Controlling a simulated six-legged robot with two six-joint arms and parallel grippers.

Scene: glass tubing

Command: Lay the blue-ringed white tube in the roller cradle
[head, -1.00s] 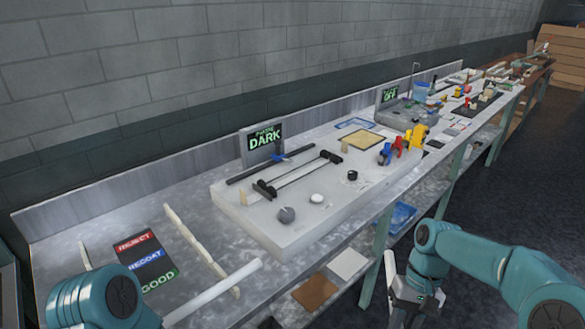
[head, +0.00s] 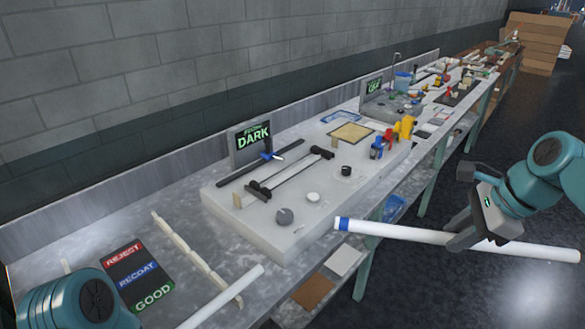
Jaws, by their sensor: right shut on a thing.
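The white tube (head: 400,232) with a blue ring near its left end is held off the floor, right of the bench front. It lies nearly level across the picture, tilted slightly down to the right. My right gripper (head: 462,239) is shut around its middle. What looks like the roller cradle (head: 292,176), two dark end pieces joined by long rods, sits empty on the pale raised slab (head: 330,222), up and left of the tube. My left arm shows only as a teal link at the lower left; its gripper is out of view.
A second white tube (head: 222,298) lies at the bench's near edge by a notched pale rail (head: 190,250). A DARK sign (head: 250,142), knobs (head: 285,216) and red, blue and yellow holders (head: 390,140) stand around the cradle. A REJECT/RECOAT/GOOD mat (head: 137,275) lies left.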

